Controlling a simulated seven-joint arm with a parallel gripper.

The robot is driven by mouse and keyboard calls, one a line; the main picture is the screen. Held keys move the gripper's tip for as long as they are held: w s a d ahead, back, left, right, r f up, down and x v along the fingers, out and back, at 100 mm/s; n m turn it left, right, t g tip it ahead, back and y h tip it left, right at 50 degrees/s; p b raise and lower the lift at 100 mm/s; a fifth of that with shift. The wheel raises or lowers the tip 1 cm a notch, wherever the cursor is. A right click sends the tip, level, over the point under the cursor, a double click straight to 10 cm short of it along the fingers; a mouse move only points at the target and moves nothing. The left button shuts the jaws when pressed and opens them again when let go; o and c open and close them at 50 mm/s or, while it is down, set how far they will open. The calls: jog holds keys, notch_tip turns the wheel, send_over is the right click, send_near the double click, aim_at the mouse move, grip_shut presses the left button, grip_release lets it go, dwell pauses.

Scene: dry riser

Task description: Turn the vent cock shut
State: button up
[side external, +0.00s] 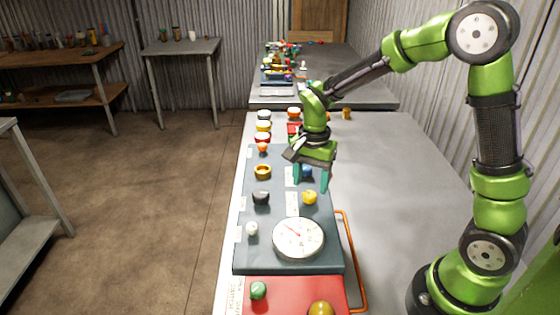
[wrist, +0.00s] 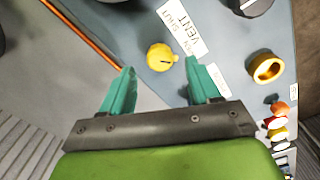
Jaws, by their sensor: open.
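The vent cock appears to be the yellow round knob (wrist: 161,57) beside a white label (wrist: 184,27) reading VENT in the wrist view. A dark line on its face runs toward the label; the smaller words there are hard to read. It also shows in the side external view (side external: 310,197) on the grey-blue panel (side external: 275,219). My gripper (wrist: 158,85) is open and empty. In the wrist view the knob lies beyond and between its two teal fingertips, apart from them. In the side external view my gripper (side external: 311,186) hangs over the panel by the blue knob.
A blue knob (side external: 307,171) is close to my fingers. A gold ring knob (side external: 262,171), a black knob (side external: 261,197) and a dial gauge (side external: 298,238) share the panel. An orange rail (side external: 353,262) runs along its right edge. Bare bench (side external: 390,190) lies right.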

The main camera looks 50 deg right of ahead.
aim_at(310, 194)
jog(key=shift+f, duration=1.7)
jog(key=c, duration=1)
jog(key=shift+c, duration=0.2)
